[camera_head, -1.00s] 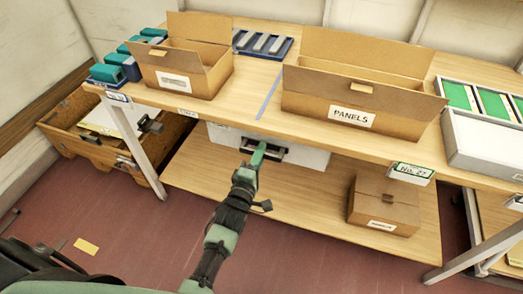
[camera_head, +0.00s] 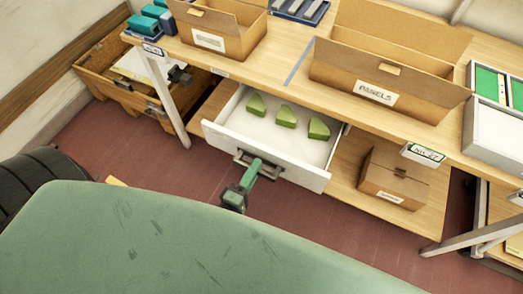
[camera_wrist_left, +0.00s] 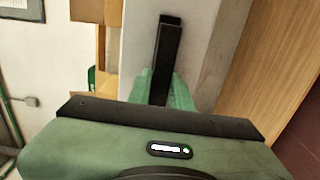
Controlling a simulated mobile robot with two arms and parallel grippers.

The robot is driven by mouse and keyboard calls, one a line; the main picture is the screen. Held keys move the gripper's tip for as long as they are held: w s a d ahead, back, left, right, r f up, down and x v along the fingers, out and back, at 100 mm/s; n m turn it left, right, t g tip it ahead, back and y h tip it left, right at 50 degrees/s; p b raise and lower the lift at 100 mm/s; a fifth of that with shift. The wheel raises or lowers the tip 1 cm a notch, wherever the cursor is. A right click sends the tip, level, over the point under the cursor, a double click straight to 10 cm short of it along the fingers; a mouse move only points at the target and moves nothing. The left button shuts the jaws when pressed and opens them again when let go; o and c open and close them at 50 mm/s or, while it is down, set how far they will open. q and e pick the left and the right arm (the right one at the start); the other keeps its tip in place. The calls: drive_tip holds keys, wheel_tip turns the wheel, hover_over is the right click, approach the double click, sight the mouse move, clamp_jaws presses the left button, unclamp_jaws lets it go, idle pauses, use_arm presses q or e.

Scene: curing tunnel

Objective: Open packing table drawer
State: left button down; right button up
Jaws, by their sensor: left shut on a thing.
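The packing table (camera_head: 420,125) has a white drawer (camera_head: 225,140) under its top, and the drawer stands pulled out well past the table's front edge. Three green wedge-shaped pieces (camera_head: 286,117) lie inside it. My left gripper (camera_head: 257,166) is shut on the dark drawer handle (camera_head: 242,157) at the drawer's front. In the left wrist view the green fingers (camera_wrist_left: 160,88) close around the black handle bar (camera_wrist_left: 169,45), against the pale drawer front (camera_wrist_left: 205,55). My right gripper does not show.
An open box marked PANELS (camera_head: 350,80) and a smaller open box (camera_head: 225,45) stand on the tabletop. A closed carton (camera_head: 394,178) sits on the lower shelf, right of the drawer. A wooden crate (camera_head: 100,85) stands on the floor at left. Red floor lies in front.

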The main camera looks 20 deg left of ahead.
use_arm(q)
drive_tip(key=shift+s, duration=0.65)
drive_tip(key=c, duration=1.3)
unclamp_jaws()
drive_tip(key=shift+s, duration=0.1)
drive_tip(key=s+b, duration=0.1)
drive_tip(key=s, duration=0.6)
drive_tip(key=shift+s+a, duration=0.15)
drive_tip(key=shift+s, duration=0.15)
drive_tip(key=shift+f, duration=0.15)
